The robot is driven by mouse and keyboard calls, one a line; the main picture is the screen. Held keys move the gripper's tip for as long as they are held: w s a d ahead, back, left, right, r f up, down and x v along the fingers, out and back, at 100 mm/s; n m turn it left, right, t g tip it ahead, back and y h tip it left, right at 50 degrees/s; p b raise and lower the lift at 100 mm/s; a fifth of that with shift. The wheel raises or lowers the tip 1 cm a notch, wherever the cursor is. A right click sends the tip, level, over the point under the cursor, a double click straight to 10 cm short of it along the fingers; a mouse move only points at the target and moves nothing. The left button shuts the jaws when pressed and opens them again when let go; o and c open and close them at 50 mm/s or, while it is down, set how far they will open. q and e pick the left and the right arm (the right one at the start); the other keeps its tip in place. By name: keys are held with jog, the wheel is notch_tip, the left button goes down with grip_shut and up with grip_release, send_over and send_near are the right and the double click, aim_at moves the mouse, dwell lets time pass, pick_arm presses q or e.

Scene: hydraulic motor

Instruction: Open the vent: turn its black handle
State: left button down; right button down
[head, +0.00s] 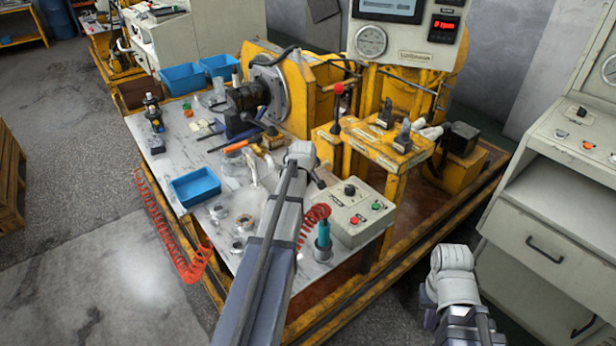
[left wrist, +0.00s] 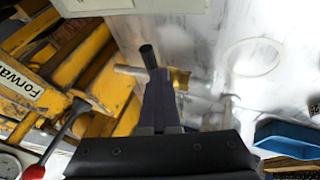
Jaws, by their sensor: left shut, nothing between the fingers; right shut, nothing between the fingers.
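The black handle (left wrist: 148,56) shows in the left wrist view as a short black rod just beyond my left fingertips. Pale and brass-coloured parts lie beside it, partly behind my fingers. My left gripper (left wrist: 160,88) is shut and empty, with its tips close to the handle; I cannot tell if they touch. In the head view my left arm reaches over the bench, and its wrist hides most of that gripper. A dark rod (head: 319,180) shows just right of this wrist. My right gripper (head: 452,262) is shut and empty, low at the right, away from the bench.
A grey control box (head: 352,212) with buttons stands right of my left arm. A yellow stand (head: 376,150) with levers is behind it. A blue tray (head: 195,187) and loose parts lie on the bench to the left. A cabinet (head: 548,235) stands near my right arm.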

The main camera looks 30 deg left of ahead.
pick_arm(q)
jog(key=shift+w+d, duration=0.1)
jog(key=shift+w, duration=0.1)
jog(key=w+a+n+g+y, duration=0.1)
jog(key=w+n+g+y, duration=0.2)
jog(key=w+n, duration=0.5)
jog(key=shift+w+a+y, duration=0.2)
jog(key=shift+w+y, duration=0.1)
jog(key=shift+w, duration=2.15)
jog(key=shift+a, duration=0.15)
